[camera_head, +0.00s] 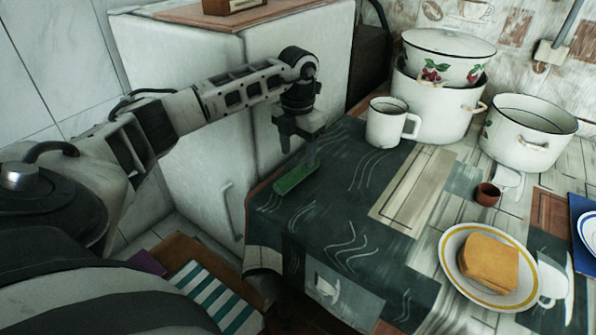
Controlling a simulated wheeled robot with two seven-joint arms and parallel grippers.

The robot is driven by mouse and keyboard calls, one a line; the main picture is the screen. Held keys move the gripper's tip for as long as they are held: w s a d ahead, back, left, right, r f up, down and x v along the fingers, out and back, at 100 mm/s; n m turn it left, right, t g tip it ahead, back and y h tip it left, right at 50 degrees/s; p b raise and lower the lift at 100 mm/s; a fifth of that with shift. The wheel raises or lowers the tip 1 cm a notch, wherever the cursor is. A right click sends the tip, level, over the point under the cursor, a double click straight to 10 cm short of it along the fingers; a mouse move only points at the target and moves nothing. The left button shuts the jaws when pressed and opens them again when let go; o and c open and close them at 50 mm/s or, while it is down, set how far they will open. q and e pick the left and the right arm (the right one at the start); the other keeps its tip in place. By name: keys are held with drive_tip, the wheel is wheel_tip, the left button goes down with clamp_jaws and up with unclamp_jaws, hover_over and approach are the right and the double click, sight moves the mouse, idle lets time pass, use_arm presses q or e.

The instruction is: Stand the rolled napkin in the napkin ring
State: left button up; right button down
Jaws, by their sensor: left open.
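A green rolled napkin (295,178) lies on the dark patterned tablecloth near the table's left edge. My left gripper (299,148) is open and points down just above the far end of the napkin. I cannot tell whether its fingers touch the napkin. The napkin ring (487,194) appears to be the small reddish-brown piece standing on the table to the right, well apart from the napkin. My right gripper is not in view.
A white mug (392,124) stands behind and right of the napkin. Two large enamel pots (436,104) (527,130) stand at the back. A yellow-rimmed plate (450,257) holds a bread-like block (487,262) at front right. The cloth between napkin and ring is clear.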

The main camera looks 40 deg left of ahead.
sight(299, 168)
use_arm(q)
wheel_tip(299, 168, down, 6)
drive_tip(key=shift+w+d+r, duration=0.1)
drive_tip(key=shift+w+r, duration=0.05)
drive_tip(key=shift+r, duration=0.05)
drive_tip(key=shift+c, duration=0.4)
drive_tip(key=c, duration=1)
